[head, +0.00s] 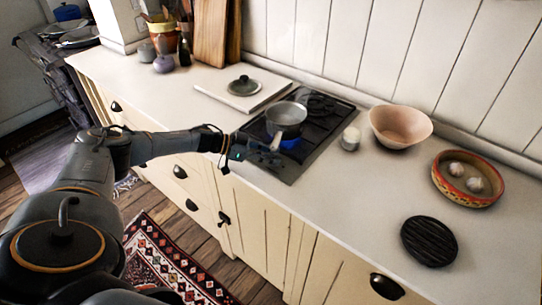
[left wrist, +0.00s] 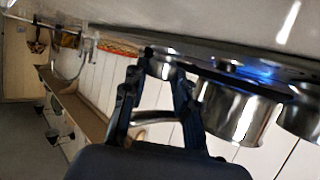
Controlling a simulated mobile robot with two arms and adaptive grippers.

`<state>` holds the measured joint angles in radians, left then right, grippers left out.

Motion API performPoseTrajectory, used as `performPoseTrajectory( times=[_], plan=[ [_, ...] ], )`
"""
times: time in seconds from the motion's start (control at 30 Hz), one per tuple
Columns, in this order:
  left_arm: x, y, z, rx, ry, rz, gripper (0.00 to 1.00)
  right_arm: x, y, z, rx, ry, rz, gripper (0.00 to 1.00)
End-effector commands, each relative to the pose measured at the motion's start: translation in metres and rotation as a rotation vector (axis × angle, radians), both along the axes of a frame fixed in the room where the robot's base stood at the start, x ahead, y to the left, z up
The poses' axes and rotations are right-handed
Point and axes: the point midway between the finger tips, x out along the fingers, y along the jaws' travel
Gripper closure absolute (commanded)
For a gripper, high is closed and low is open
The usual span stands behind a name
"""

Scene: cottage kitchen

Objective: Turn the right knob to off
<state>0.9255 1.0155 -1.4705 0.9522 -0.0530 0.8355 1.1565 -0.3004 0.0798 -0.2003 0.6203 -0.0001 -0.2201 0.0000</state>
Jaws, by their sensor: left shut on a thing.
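The black cooktop (head: 318,140) is set in the pale counter, and a steel saucepan (head: 285,117) stands on it with blue flame showing beneath. My left gripper (head: 262,156) is at the cooktop's front left, just in front of the pan. In the left wrist view, which looks upside down, its fingers (left wrist: 158,72) close around a small shiny metal piece (left wrist: 160,67) that looks like a knob. The saucepan (left wrist: 232,112) is close beside the fingers there. The knob's setting cannot be read. My right gripper is not in view.
The saucepan's handle (left wrist: 152,117) passes close behind the fingers. A small white-topped jar (head: 350,139), a pink bowl (head: 401,126), a patterned dish (head: 440,183) and a black ridged disc (head: 429,241) stand to the right. A board with a lid (head: 243,86) lies behind left.

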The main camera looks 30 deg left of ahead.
Motion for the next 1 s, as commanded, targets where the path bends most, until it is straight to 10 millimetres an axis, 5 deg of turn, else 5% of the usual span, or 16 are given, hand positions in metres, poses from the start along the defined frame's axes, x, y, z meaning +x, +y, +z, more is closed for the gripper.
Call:
performPoseTrajectory(
  times=[0.27, 0.3, 0.4, 0.77, 1.0],
  plan=[
    [0.001, 0.001, 0.002, -0.001, -0.003, 0.004, 1.0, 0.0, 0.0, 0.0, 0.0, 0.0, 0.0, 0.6],
    [0.001, 0.001, 0.002, -0.001, -0.003, 0.004, 0.69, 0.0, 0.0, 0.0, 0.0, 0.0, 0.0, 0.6],
    [0.001, 0.001, 0.002, -0.002, -0.003, 0.003, 0.49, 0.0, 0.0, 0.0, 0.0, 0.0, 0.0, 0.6],
    [-0.001, 0.002, 0.002, 0.0, -0.001, 0.002, 0.48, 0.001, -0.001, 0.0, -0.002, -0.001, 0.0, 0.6],
    [-0.024, 0.03, 0.015, 0.001, 0.001, 0.005, 0.48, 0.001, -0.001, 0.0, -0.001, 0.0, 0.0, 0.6]
  ],
)
